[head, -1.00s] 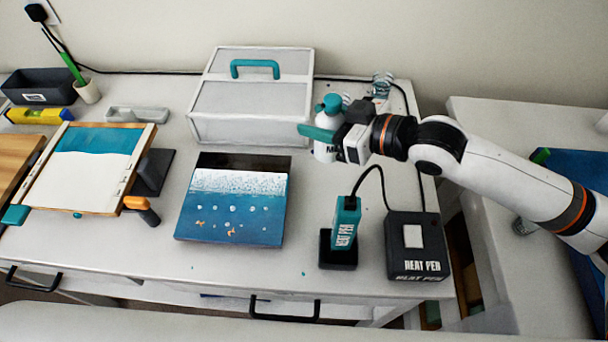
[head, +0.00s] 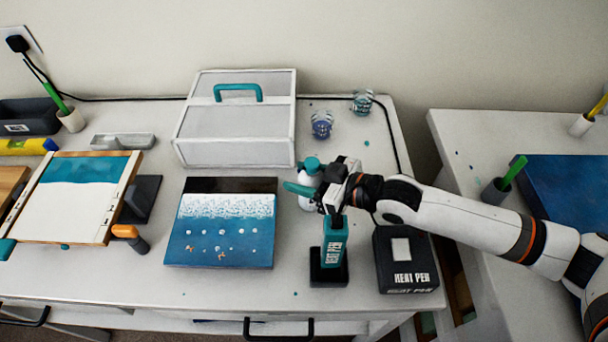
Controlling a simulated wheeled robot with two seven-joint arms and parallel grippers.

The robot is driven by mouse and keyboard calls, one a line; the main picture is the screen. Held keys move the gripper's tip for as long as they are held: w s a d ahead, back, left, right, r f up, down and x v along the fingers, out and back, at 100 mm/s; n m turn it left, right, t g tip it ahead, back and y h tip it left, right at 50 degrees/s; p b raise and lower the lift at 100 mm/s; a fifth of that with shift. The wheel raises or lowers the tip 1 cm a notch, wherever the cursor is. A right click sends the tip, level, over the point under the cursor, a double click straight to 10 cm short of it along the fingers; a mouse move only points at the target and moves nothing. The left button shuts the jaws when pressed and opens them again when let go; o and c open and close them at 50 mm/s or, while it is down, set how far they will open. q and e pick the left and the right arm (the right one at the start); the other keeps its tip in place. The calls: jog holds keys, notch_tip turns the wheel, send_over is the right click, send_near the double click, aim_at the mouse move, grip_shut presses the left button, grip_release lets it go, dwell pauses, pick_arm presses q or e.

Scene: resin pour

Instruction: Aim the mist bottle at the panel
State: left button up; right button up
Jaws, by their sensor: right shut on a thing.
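The mist bottle (head: 306,203) is white with a teal top. My right gripper (head: 312,193) is shut on it, and the gripper's teal finger and dark body hide part of it. The bottle looks upright, just right of the panel's upper right corner. I cannot tell how far it is above the table or exactly where its nozzle points. The panel (head: 220,247) lies flat on the table, with a dark band at the back, white foam in the middle and blue with small pale and orange spots in front. My left gripper is not in view.
A white case (head: 240,135) with a teal handle stands behind the panel. Two patterned cups (head: 321,125) stand behind the arm. A tilted picture board (head: 75,205) is at left.

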jog(key=shift+f, duration=0.15)
jog(key=o, duration=1.1)
jog(key=shift+o, duration=0.2)
jog(key=shift+r, duration=0.25)
jog(key=shift+s+d, duration=0.1)
jog(key=shift+d, duration=0.25)
jog(key=b+v, duration=0.1)
jog(key=v, duration=1)
jog(key=shift+s, duration=0.2)
